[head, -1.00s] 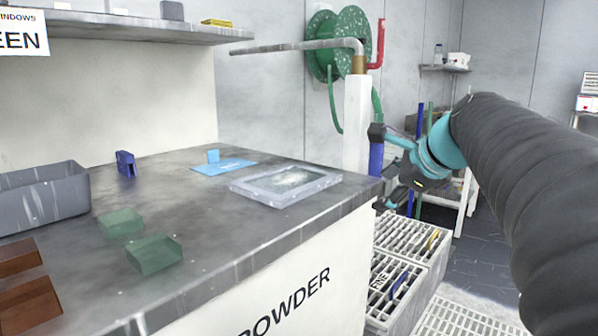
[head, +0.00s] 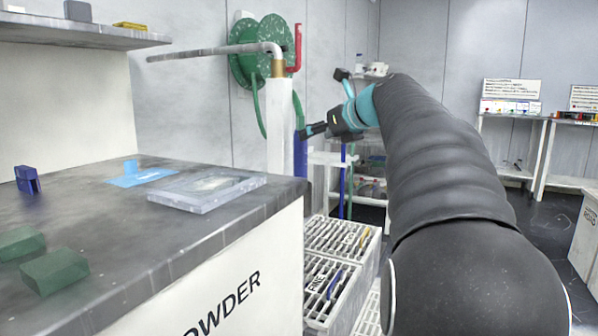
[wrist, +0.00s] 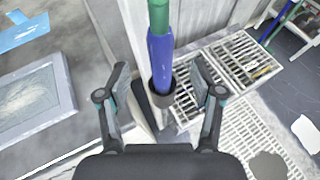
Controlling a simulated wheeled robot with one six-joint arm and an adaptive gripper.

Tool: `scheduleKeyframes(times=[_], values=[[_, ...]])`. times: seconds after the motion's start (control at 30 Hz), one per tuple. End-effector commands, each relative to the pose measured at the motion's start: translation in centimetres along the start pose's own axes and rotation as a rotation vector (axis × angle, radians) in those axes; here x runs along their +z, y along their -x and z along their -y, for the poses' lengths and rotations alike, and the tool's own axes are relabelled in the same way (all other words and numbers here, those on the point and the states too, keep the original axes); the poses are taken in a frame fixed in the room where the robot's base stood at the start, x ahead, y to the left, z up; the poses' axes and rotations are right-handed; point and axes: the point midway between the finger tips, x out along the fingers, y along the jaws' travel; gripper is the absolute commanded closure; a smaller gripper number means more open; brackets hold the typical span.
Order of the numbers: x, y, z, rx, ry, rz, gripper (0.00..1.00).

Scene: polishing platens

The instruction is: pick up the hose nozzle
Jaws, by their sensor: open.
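The hose nozzle appears as an upright blue cylinder (head: 300,160) beside the white post, at the counter's far right corner. In the wrist view the blue nozzle (wrist: 160,58) has a green hose at its top and its lower end in a dark cup (wrist: 158,92). My gripper (head: 322,103) is open and empty, close to the nozzle's upper part in the head view. In the wrist view my gripper (wrist: 160,68) has one finger on each side of the nozzle, with gaps on both sides. I cannot tell how deep the nozzle sits between the fingers.
A counter (head: 100,210) holds a framed tray (head: 207,190), a blue sheet (head: 140,178) and green blocks (head: 54,271). A metal pipe (head: 215,50) and a green hose reel (head: 271,48) are behind. White slatted crates (head: 340,237) stand on the floor below.

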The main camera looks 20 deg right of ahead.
Motion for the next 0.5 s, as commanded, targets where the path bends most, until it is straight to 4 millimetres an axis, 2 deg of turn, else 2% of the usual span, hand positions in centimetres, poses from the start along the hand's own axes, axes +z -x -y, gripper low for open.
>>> scheduleKeyframes(times=[0.03,0.33,0.5], values=[[-0.1,-0.6,0.0,0.001,0.000,-0.001,0.34],[0.0,-2.2,0.0,0.001,0.002,-0.001,0.34],[0.1,-4.5,0.0,0.001,0.002,-0.001,0.34]])
